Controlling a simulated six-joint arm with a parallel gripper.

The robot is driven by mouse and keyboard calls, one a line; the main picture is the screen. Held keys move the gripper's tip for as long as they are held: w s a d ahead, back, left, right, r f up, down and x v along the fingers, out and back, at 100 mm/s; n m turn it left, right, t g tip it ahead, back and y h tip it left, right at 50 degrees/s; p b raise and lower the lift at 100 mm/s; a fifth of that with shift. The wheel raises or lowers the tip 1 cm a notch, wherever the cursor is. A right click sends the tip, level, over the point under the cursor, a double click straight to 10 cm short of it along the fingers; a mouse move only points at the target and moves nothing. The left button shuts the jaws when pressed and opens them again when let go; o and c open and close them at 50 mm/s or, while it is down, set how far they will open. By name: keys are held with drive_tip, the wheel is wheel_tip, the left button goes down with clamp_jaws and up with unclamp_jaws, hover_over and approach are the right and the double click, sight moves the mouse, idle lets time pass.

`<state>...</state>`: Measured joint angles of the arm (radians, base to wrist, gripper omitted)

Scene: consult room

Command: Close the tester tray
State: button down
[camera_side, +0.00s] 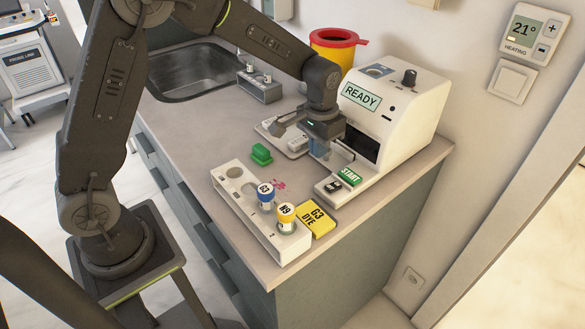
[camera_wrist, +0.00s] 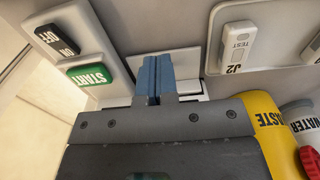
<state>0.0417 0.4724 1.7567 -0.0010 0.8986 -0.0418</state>
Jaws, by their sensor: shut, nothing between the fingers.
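The tester (camera_side: 400,105) is a white box at the back right of the counter with a lit READY display and a dark opening in its front. My gripper (camera_side: 318,152) points down in front of that opening. Its blue fingers, also in the wrist view (camera_wrist: 153,78), are together with nothing between them. A white piece that looks like the tester tray (camera_wrist: 187,70) lies just beside and beyond the fingertips in the wrist view. My gripper mostly hides it in the side view. I cannot tell whether the fingers touch it or how far out it is.
The START button (camera_side: 349,177) and OFF/ON switch (camera_wrist: 58,41) are close to the fingers. A J2 test cassette (camera_wrist: 239,47) lies on a plate on the other side. A white rack (camera_side: 230,178) with bottles, a yellow dye box (camera_side: 317,219) and a green block (camera_side: 262,154) stand nearer the front.

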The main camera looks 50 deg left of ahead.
wheel_tip(320, 180, up, 6)
drive_tip(key=shift+s+r, duration=0.15)
idle(0.6)
